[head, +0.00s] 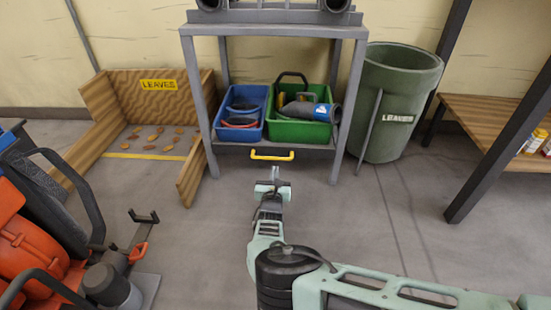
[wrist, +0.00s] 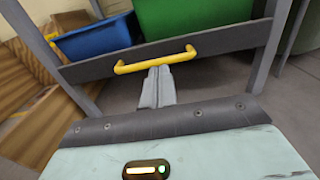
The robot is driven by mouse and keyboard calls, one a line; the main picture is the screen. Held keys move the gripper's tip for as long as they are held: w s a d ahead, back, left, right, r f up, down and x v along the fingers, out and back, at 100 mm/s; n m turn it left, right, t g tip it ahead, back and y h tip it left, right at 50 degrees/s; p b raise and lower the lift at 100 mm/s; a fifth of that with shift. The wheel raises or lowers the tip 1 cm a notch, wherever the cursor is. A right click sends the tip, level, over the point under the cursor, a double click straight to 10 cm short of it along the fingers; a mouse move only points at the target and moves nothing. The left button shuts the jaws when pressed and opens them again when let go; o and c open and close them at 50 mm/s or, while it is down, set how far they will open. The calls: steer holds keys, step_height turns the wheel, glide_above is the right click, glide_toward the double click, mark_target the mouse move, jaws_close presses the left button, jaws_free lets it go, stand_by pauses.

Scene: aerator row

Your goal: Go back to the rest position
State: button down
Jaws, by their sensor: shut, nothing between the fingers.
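My gripper (head: 274,175) reaches forward over the floor in the head view, just in front of the grey metal stand. Its fingers are shut and empty. In the wrist view the shut fingers (wrist: 157,88) point at the yellow handle (wrist: 155,60) on the stand's dark lower front. The fingertips appear just below the handle in that view; whether they touch it I cannot tell. The yellow handle (head: 272,155) also shows in the head view, just beyond the fingertips. No rest position is marked in either view.
A blue bin (head: 240,112) and a green bin (head: 300,118) sit on the stand (head: 341,112). A wooden leaf bay (head: 90,140) is at left, a green barrel (head: 397,90) at right. Orange equipment (head: 30,250) fills the lower left. The floor (head: 400,230) at right is clear.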

steer(key=shift+s+p, duration=0.55)
steer(key=shift+s, duration=1)
steer(key=w+d+r+m+g+h+p, duration=0.1)
steer(key=d+r+m+g+h+p, duration=0.1)
steer(key=d+r+m+g+h, duration=0.55)
steer(key=s+d+r+m+g+h, duration=0.1)
steer(key=s+d+r+m+g, duration=0.15)
steer(key=d+m, duration=0.25)
steer(key=s+d+r+m+g, duration=0.1)
steer(key=s+d+r+m, duration=0.2)
steer(key=d+m, duration=0.15)
steer(key=s+r+m+g+y+p, duration=0.35)
steer(key=s+r+m+y, duration=0.2)
steer(key=s+r, duration=1.1)
steer(key=s+r+m+g+y+p, duration=0.35)
steer(key=s+r+m, duration=0.25)
steer(key=s+r, duration=1.1)
step_height(320, 180, up, 35)
steer(key=s+p, duration=0.3)
steer(key=p, duration=3.4)
steer(key=shift+a+f+y, duration=0.15)
steer(key=shift+a+y, duration=0.1)
steer(key=shift+y, duration=0.1)
steer(key=shift+n, duration=0.25)
